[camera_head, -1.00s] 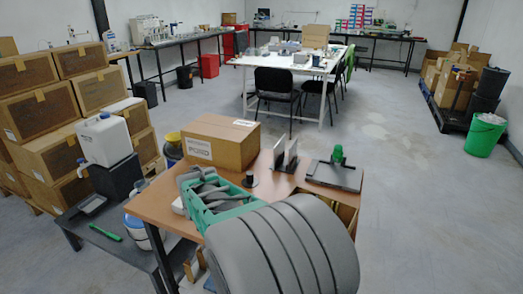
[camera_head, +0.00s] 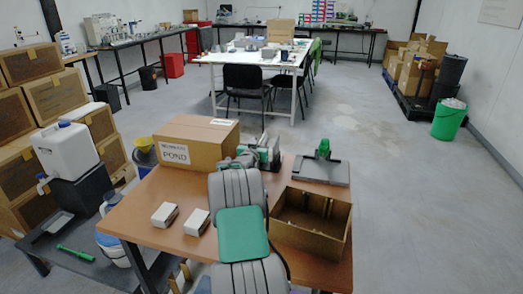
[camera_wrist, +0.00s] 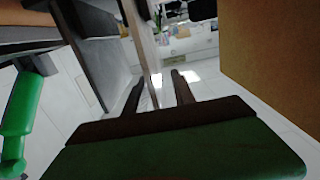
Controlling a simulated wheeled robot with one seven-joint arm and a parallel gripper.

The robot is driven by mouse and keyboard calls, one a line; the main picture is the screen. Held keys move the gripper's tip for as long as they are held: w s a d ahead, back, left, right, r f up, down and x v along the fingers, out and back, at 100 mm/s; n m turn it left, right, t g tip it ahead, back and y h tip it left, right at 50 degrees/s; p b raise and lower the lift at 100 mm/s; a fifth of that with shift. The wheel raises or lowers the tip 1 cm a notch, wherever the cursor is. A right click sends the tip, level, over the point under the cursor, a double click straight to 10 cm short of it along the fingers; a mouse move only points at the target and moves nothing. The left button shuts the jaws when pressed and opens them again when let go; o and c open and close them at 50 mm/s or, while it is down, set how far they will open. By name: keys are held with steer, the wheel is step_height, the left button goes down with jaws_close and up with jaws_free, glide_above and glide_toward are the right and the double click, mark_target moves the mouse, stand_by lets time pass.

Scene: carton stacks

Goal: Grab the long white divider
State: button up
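In the wrist view, a long thin pale panel (camera_wrist: 140,38), apparently the white divider, stands on edge beyond my fingers. A grey slab (camera_wrist: 92,48) stands just left of it. My gripper (camera_wrist: 158,85) is open, with its two dark fingers apart. The panel's near end points toward the gap between them; whether it lies inside the gap is unclear. In the head view, my gripper (camera_head: 266,150) is at the back of the brown table (camera_head: 140,215), right of the POND carton (camera_head: 195,143). It hides most of the upright panels there.
A grey plate with a green-topped device (camera_head: 322,168) is right of my gripper. An open brown box (camera_head: 310,240) sits at the table's front right. Two small white boxes (camera_head: 165,214) lie at left.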

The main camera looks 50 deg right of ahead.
steer(key=shift+x, duration=0.9)
jaws_close()
stand_by(0.7)
